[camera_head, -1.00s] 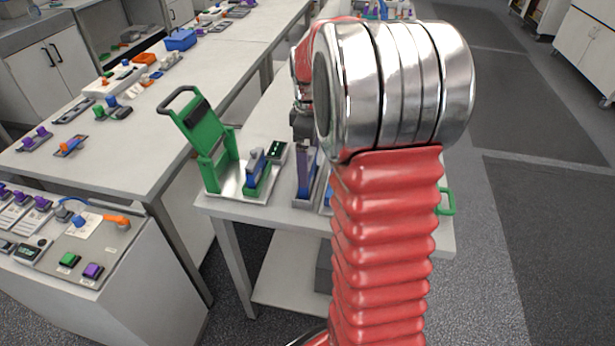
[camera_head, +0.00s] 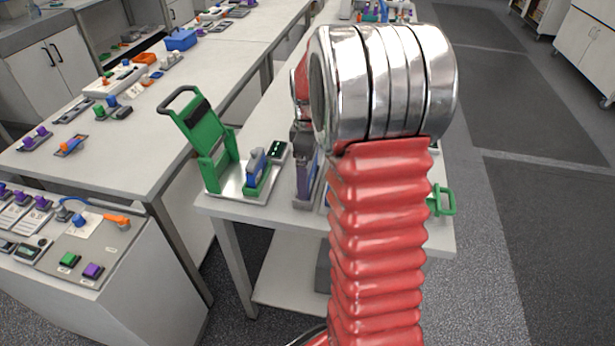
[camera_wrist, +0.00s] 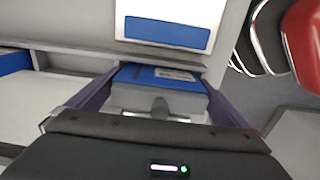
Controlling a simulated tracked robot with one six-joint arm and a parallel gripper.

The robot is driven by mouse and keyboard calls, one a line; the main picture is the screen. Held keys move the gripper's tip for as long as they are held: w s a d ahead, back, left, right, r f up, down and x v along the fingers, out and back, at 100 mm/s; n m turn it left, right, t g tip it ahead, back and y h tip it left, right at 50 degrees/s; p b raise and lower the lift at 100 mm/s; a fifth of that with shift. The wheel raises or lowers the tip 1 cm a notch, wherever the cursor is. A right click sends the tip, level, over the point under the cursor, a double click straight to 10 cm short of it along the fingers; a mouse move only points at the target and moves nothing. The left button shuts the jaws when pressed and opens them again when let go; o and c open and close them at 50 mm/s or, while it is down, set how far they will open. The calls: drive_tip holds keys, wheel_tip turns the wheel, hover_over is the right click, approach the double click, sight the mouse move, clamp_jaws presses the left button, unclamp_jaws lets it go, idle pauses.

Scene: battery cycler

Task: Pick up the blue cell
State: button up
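In the wrist view, the blue cell (camera_wrist: 160,80), a grey block with a blue top and a small printed label, sits between the two purple fingers of my gripper (camera_wrist: 160,95). The fingers are spread wide, one along each side of it. I cannot tell whether they touch its sides. My arm hides much of the area to the right, and the cell cannot be made out there.
A green handle (camera_head: 444,201) shows at the right table edge. In the wrist view, a white panel with a blue block (camera_wrist: 166,33) lies beyond the cell.

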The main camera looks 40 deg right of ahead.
drive_tip(key=c, duration=1.2)
drive_tip(key=shift+r, duration=0.1)
wheel_tip(320, 180, up, 10)
drive_tip(key=shift+a, duration=0.1)
idle(0.6)
